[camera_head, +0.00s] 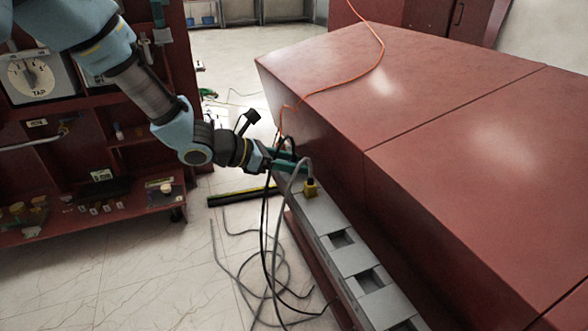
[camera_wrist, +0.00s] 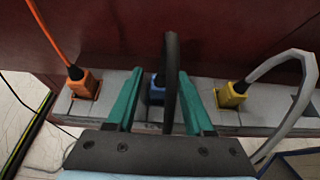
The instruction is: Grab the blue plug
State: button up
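The blue plug (camera_wrist: 156,92) sits in the grey socket strip (camera_wrist: 120,85), near the middle of the wrist view. A thick black cable (camera_wrist: 171,70) rises in front of it and hides part of it. My gripper (camera_wrist: 160,73) is open, with one teal finger on each side of the blue plug. A gap shows between the plug and the fingers; contact is not visible. In the head view my gripper (camera_head: 299,162) is over the far end of the strip (camera_head: 322,215), and the blue plug is hidden there.
An orange plug (camera_wrist: 85,84) is left of my gripper, and a yellow plug (camera_wrist: 231,95) with a grey cable is right. A dark red cabinet (camera_head: 400,95) rises beside the strip. Loose cables (camera_head: 270,270) hang to the floor. Empty sockets (camera_head: 370,281) lie nearer.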

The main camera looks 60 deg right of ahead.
grip_shut()
dwell(0.5)
